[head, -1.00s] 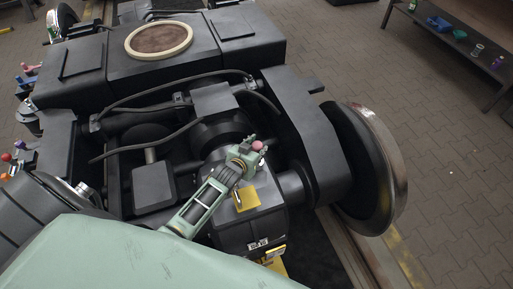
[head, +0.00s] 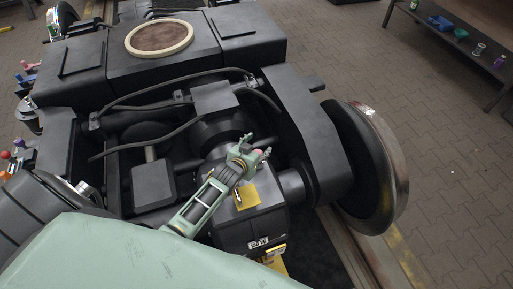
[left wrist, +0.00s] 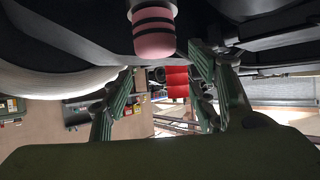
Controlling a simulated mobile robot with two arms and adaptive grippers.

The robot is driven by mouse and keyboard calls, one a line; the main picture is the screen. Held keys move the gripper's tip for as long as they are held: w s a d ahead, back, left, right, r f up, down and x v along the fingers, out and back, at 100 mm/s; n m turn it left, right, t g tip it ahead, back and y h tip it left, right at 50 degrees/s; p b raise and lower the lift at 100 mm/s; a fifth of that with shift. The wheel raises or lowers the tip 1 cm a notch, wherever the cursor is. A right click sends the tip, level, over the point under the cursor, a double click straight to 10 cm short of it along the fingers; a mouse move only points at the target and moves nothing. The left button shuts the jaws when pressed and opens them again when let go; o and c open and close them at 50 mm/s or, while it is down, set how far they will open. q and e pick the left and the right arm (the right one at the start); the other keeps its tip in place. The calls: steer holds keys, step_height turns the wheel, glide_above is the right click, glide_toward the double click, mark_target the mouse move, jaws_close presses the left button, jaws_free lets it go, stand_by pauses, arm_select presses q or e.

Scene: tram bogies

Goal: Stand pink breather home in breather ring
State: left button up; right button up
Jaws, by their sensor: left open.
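The pink breather (left wrist: 153,32), a pink cylinder with black bands, shows at the top of the left wrist view. In the head view only a small pink bit (head: 258,153) shows at my left gripper (head: 262,147). The gripper is open above the dark gearbox housing. In the left wrist view its two green fingers (left wrist: 160,100) stand apart, with the breather beyond them and no clear contact. The breather's lower end and any breather ring around it are hidden or cannot be told. My right gripper is not in view.
A yellow plate (head: 247,196) lies on the housing beside my left arm. Black hoses (head: 175,98) and a large wheel (head: 378,165) surround it. A cream ring (head: 160,50) sits on the far beam. A bench (head: 470,50) with small items stands at the upper right.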

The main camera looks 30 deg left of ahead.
arm_select(q)
steer(key=shift+s, duration=0.1)
steer(key=v, duration=1.1)
steer(key=shift+s+r, duration=0.3)
steer(key=shift+d+f, duration=0.1)
